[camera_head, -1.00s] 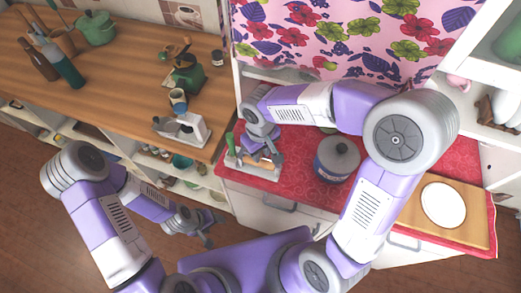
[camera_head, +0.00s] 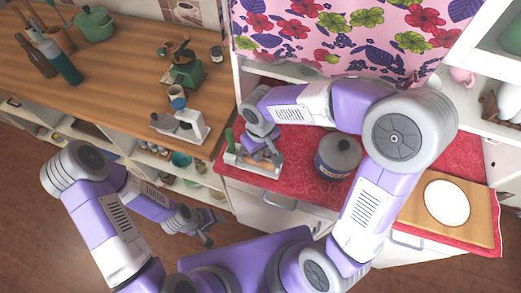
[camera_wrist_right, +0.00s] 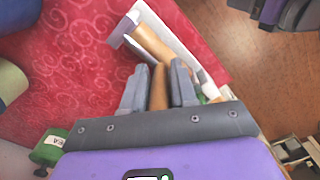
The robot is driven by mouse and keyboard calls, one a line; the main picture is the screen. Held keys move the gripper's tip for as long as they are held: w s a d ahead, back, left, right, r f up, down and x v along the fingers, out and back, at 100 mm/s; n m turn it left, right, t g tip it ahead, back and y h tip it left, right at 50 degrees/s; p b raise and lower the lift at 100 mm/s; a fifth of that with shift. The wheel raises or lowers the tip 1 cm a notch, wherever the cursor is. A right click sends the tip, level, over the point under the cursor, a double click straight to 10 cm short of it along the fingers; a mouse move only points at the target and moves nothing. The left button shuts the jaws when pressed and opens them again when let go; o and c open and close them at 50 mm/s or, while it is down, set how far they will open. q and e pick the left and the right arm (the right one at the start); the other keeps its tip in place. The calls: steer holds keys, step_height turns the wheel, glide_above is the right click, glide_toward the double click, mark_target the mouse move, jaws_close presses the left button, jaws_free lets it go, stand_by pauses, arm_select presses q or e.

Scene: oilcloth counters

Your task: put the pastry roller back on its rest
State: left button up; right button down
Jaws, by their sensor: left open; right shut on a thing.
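The pastry roller (camera_wrist_right: 151,42) shows a tan wooden cylinder in the right wrist view, with a brown handle between my fingers. My right gripper (camera_wrist_right: 158,80) is shut on that handle. In the head view my right gripper (camera_head: 262,154) is low over the red counter, partly hidden by its own arm. The pale rest (camera_head: 240,160) is right under and around it; its white edge (camera_wrist_right: 190,38) shows beside the cylinder in the wrist view. I cannot tell whether the roller touches the rest. My left gripper (camera_head: 208,230) is open and empty, low in front of the shelves.
A grey-lidded canister (camera_head: 338,156) stands right of the rest. A board (camera_head: 415,212) with a white disc lies further right. A green upright piece (camera_head: 229,139) is at the rest's left end. The wooden counter (camera_head: 110,85) at left holds a grinder and bottles.

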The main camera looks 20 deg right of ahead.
steer(key=c, duration=0.8)
jaws_free()
